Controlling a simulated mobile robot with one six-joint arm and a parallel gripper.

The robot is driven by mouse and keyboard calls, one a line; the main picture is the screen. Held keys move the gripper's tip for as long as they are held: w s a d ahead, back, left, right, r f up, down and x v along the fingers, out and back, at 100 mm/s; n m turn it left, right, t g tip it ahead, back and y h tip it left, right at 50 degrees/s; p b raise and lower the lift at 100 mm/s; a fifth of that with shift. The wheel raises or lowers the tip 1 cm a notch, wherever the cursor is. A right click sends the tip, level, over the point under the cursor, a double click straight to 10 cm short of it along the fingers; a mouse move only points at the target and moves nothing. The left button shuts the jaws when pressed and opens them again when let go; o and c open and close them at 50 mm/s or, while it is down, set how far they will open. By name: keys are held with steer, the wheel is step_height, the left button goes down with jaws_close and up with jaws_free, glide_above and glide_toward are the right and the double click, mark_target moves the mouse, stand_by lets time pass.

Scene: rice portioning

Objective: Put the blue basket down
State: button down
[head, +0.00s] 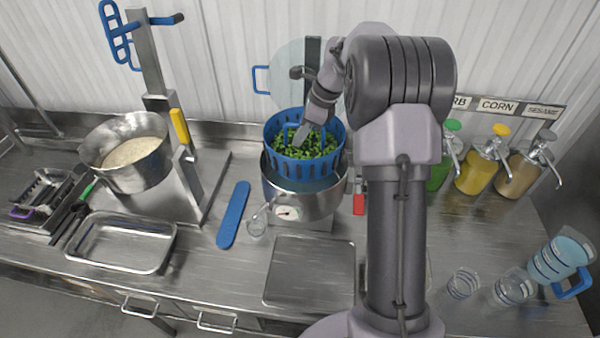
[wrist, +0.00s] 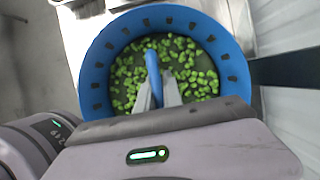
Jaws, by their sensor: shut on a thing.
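The blue basket (head: 305,167) is a round slotted basket with green pieces, like peas, inside. It is at the steel pot (head: 302,200) on the scale, partly above the pot's rim; I cannot tell whether it rests there or hangs. My gripper (head: 302,137) reaches down into the basket from above. In the wrist view the basket (wrist: 97,75) fills the middle, and my gripper (wrist: 158,92) is shut on its blue central handle (wrist: 152,65). The basket's underside is hidden by the pot.
A steel pan of rice (head: 128,150) stands at the left. A steel tray (head: 122,243), a blue flat bar (head: 233,215) and a small glass (head: 256,226) lie nearby. Pump dispensers (head: 480,165) stand at the right, with glasses (head: 514,287) and a jug (head: 560,262). A flat plate (head: 310,272) lies in front.

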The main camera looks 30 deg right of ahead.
step_height(320, 180, down, 13)
steer(key=shift+w+r+b, duration=0.1)
steer(key=shift+b, duration=1)
steer(key=c, duration=1.9)
jaws_free()
steer(key=shift+f, duration=0.2)
steer(key=shift+c, duration=0.2)
steer(key=o, duration=0.4)
steer(key=shift+o, duration=0.2)
steer(key=shift+r, duration=0.15)
